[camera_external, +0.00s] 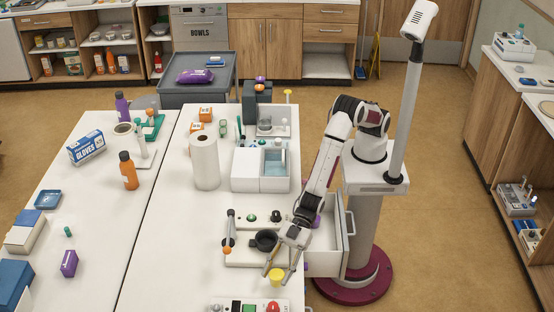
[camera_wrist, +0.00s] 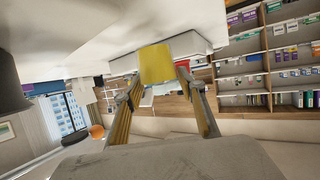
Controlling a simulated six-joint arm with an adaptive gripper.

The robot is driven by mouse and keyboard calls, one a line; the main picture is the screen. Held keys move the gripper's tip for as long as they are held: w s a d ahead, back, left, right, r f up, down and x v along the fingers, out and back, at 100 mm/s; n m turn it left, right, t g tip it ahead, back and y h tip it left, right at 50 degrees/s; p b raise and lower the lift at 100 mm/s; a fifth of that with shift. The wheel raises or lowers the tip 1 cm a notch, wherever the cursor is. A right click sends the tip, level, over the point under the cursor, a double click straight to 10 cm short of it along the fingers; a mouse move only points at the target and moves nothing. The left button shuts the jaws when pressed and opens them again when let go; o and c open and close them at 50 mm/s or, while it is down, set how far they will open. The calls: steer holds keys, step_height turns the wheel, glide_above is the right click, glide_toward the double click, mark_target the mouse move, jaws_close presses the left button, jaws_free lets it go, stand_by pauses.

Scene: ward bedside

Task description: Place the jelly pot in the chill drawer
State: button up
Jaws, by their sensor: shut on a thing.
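The yellow jelly pot (camera_external: 276,278) is between the fingertips of my gripper (camera_external: 278,273), over the front right part of the white table. In the wrist view the pot (camera_wrist: 157,63) sits between the two finger ends (camera_wrist: 158,80), and my gripper is shut on it. I cannot tell whether the pot touches the table. A white drawer (camera_external: 324,262), apparently the chill drawer, stands pulled open at the table's right side, right of my gripper. My arm hides part of its inside.
A dark round pot (camera_external: 265,240) stands on a pale panel just behind my gripper. A control box (camera_external: 249,305) with a red button is in front. A paper roll (camera_external: 204,160) and a white unit (camera_external: 260,170) stand farther back. The drawer's handle (camera_external: 350,222) sticks out rightward.

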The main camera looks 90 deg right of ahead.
mark_target(277, 272)
steer(key=shift+r, duration=3.6)
